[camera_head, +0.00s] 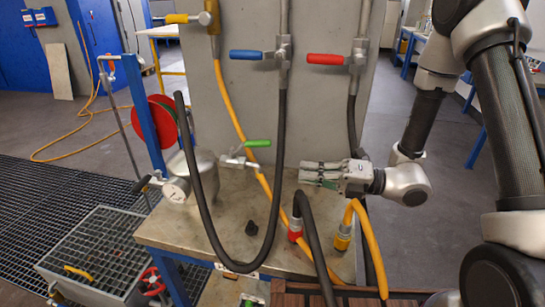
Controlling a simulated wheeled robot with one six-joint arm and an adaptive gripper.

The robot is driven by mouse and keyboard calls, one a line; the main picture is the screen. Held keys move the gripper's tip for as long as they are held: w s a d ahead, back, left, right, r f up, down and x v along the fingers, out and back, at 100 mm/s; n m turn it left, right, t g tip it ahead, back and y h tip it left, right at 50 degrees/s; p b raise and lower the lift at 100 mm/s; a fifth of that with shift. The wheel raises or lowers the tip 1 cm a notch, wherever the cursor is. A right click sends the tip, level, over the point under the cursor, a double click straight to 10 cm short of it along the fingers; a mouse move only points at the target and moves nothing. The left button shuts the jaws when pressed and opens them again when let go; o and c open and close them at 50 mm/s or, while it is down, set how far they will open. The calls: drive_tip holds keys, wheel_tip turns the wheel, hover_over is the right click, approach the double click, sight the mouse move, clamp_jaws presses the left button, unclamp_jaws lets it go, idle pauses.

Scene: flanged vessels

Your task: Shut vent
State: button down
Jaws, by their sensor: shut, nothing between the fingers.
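No label in view marks which valve is the vent. A small valve (240,161) sits to the right of a metal vessel (190,175) on the bench. Its green lever (258,143) lies roughly level and points right. My gripper (303,173) is shut and empty. Its fingers point left, to the right of this valve and a little lower than the green lever, with a gap between in the picture. The depth between them is hard to judge. On the panel are valves with a yellow lever (177,18), a blue lever (245,55) and a red lever (325,59), all roughly level.
A black hose (210,220) loops down in front of the vessel and bench (160,232). A yellow hose (229,100) runs down the panel (318,110). Red (295,231) and yellow (342,238) hose couplings stand below my gripper. A grated tray (95,255) is at lower left.

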approach(250, 145)
drive_tip(key=s+a+f, duration=0.1)
drive_tip(key=s+a, duration=0.4)
drive_tip(key=s, duration=0.1)
drive_tip(key=shift+w+a+r, duration=0.1)
drive_tip(key=shift+w, duration=0.9)
drive_tip(key=shift+w+a+r, duration=0.1)
drive_tip(key=shift+w+r, duration=0.05)
drive_tip(key=shift+w, duration=0.8)
drive_tip(key=shift+w+d, duration=0.1)
drive_tip(key=shift+w+d+g, duration=0.1)
drive_tip(key=shift+w+g, duration=0.15)
drive_tip(key=shift+g, duration=0.15)
